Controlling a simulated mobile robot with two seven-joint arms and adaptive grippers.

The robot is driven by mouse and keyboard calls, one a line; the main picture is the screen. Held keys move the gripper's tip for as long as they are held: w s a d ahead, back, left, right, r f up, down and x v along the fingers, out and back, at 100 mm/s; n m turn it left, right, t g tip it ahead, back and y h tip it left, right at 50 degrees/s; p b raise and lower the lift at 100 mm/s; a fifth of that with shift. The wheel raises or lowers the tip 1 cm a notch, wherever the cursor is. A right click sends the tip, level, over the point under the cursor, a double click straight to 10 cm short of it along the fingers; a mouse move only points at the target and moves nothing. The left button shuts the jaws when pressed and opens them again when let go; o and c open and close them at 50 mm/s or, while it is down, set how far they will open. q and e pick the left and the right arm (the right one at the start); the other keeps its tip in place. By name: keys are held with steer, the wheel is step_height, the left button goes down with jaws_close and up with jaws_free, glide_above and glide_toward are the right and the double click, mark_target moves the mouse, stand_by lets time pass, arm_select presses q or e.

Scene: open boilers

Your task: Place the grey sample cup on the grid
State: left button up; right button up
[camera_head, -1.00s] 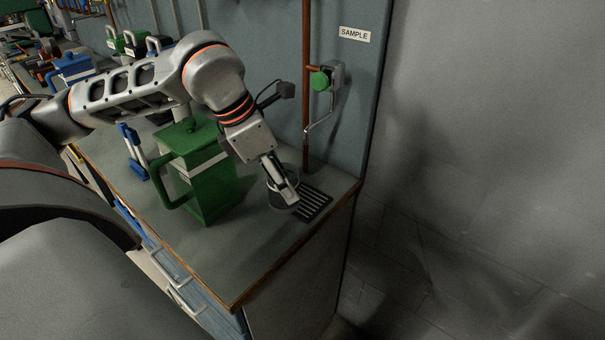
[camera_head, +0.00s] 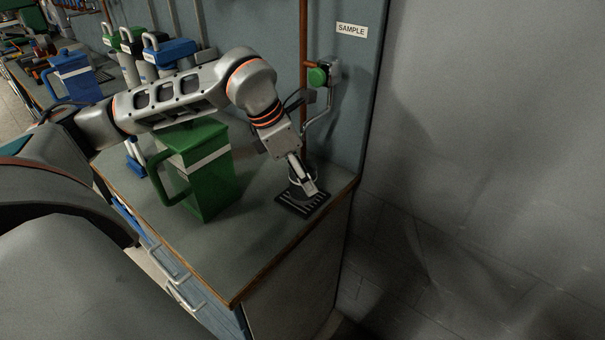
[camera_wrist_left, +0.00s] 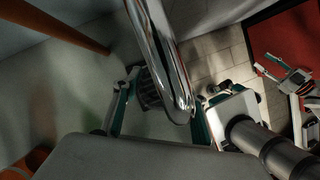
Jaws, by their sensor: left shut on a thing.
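My left gripper (camera_head: 308,188) is shut on the grey sample cup (camera_head: 313,172), a small dark grey shape partly hidden behind the fingers. It holds the cup over the dark slotted grid (camera_head: 291,207) near the bench's right end; I cannot tell whether cup and grid touch. The cup is not clear there. My right gripper (camera_wrist_left: 264,64) shows small at the right of that view, its fingers apart and empty.
A green jug (camera_head: 205,175) stands on the bench (camera_head: 250,240) left of the grid. A green-knobbed sample tap (camera_head: 318,76) and copper pipe (camera_head: 303,45) are on the wall panel behind. The front of the bench is clear.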

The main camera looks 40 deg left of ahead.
arm_select(q)
steer(key=o, duration=1.1)
steer(key=shift+f, duration=0.1)
steer(key=shift+c, duration=0.2)
steer(key=shift+r, duration=0.35)
steer(key=p+v, duration=0.7)
steer(key=v, duration=0.4)
steer(key=shift+r, duration=0.3)
steer(key=shift+s, duration=0.15)
